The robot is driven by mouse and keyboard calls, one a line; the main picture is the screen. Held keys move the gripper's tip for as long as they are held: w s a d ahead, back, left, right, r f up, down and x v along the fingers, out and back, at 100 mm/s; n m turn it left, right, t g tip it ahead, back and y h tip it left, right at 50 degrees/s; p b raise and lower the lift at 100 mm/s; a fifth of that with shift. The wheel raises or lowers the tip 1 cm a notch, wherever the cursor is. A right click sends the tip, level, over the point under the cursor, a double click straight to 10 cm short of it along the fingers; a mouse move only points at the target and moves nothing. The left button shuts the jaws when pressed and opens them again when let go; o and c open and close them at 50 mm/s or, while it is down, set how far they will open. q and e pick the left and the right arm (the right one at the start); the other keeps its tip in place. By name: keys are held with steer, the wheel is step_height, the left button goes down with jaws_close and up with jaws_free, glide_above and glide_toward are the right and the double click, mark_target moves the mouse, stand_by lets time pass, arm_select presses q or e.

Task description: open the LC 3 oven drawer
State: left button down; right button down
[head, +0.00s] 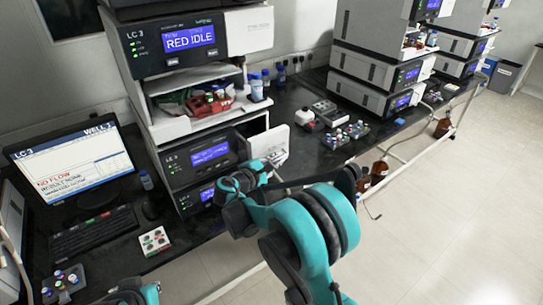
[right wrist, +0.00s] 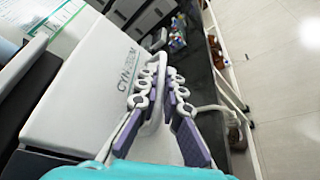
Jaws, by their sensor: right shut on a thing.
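The LC 3 stack (head: 190,110) stands on the black bench left of centre in the head view. Its lower module has a dark panel with a lit blue display (head: 210,153). To the right of that panel is the white oven front (head: 266,143). My right gripper (head: 279,158) is at this front, partly hidden by my own arm. In the right wrist view, the gripper (right wrist: 164,78) is shut on a white upright handle (right wrist: 153,128) on the white, lettered front (right wrist: 90,88). My left gripper does not show.
A monitor (head: 72,160) and keyboard (head: 95,230) are left of the stack. More vial racks (head: 347,134) and other stacks (head: 380,65) stand to the right. The floor (head: 440,210) in front is clear.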

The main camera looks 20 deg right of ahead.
steer(key=s+d, duration=0.4)
steer(key=s, duration=0.6)
steer(key=s+d, duration=0.3)
steer(key=s, duration=0.8)
steer(key=shift+d, duration=0.35)
steer(key=shift+s, duration=0.1)
steer(key=c, duration=1.9)
jaws_free()
steer(key=shift+c, duration=0.2)
steer(key=v, duration=1.2)
